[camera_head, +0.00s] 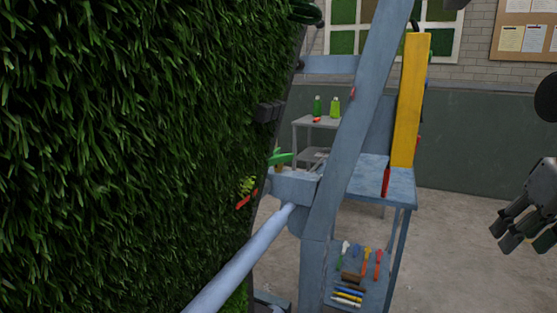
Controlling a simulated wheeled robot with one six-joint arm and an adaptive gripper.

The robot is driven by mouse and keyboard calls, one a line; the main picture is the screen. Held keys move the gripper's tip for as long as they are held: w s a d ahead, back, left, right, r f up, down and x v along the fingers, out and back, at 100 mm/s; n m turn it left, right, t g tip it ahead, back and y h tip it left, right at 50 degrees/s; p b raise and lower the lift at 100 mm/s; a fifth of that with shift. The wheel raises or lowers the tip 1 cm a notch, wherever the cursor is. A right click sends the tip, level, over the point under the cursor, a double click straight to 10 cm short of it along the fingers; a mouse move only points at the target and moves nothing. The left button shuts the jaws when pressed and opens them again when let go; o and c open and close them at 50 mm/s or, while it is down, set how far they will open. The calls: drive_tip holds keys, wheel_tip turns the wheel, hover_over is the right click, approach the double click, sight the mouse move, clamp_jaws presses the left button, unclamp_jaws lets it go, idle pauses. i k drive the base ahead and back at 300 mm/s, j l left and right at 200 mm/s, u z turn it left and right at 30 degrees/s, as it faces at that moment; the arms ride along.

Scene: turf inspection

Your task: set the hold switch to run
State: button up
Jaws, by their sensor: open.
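My gripper (522,236) shows at the right edge, dark grey and partly cut off by the frame. Its jaws are open and nothing shows between them. It is well to the right of the blue metal frame (345,150), apart from it. I cannot make out a hold switch for certain. A small red part (351,93) sits on the slanted blue post, too small to read. A dark block (268,111) is at the edge of the turf. No run or hold label is legible.
A wall of upright green turf (130,150) fills the left. A blue bench (385,180) stands behind the frame, with a yellow upright (410,100) on it. Tools lie on a lower blue shelf (375,295). A grey table (302,122) holds green bottles. Concrete floor is clear at right.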

sight(419, 138)
drive_tip(key=l+u, duration=0.35)
drive_tip(key=l, duration=0.95)
